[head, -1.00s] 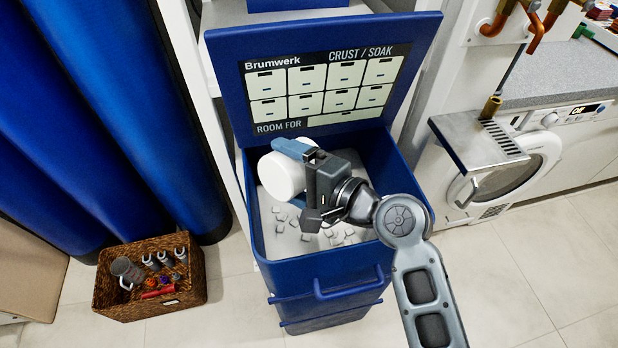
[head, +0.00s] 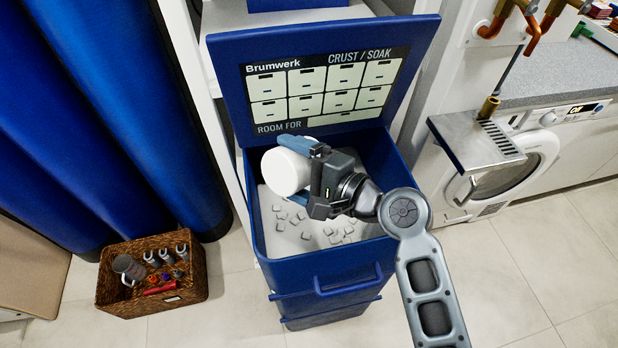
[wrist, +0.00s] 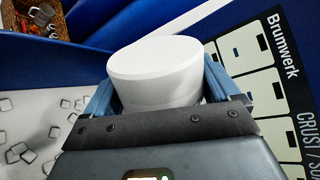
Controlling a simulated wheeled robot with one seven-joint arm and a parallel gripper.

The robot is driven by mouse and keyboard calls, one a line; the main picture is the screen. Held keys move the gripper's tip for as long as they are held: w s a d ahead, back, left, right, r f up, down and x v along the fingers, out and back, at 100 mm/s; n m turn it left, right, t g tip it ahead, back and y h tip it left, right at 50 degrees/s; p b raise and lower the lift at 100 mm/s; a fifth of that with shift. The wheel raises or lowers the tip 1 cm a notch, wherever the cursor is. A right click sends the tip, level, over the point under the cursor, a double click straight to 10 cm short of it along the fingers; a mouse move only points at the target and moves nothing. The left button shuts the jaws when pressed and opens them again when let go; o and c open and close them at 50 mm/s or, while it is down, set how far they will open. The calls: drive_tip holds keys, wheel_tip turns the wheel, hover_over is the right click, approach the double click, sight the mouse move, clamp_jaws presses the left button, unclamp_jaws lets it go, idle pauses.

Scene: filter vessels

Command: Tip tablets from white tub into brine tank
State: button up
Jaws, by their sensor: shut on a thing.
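My gripper (head: 303,172) is shut on the white tub (head: 284,172), with a blue finger on either side of it. The tub lies on its side over the open blue brine tank (head: 300,270), apart from the tank's walls. In the wrist view the tub (wrist: 155,62) shows a smooth, blank white end between the fingers. Its opening and contents cannot be made out. Several pale block-shaped tablets (head: 280,226) lie on a white bed inside the tank, and they also show at the left of the wrist view (wrist: 13,155).
The tank's raised lid (head: 330,88) stands behind the gripper. A wicker basket (head: 150,303) of tools is on the floor at left, near tall blue cylinders (head: 90,120). A metal drip shelf (head: 475,140) and a washing machine (head: 545,150) are at right.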

drive_tip(key=shift+w+d+r+m+y+p, duration=0.25)
drive_tip(key=shift+w+d+m+y+p, duration=0.15)
drive_tip(key=shift+m, duration=0.4)
idle(0.4)
drive_tip(key=shift+a, duration=0.15)
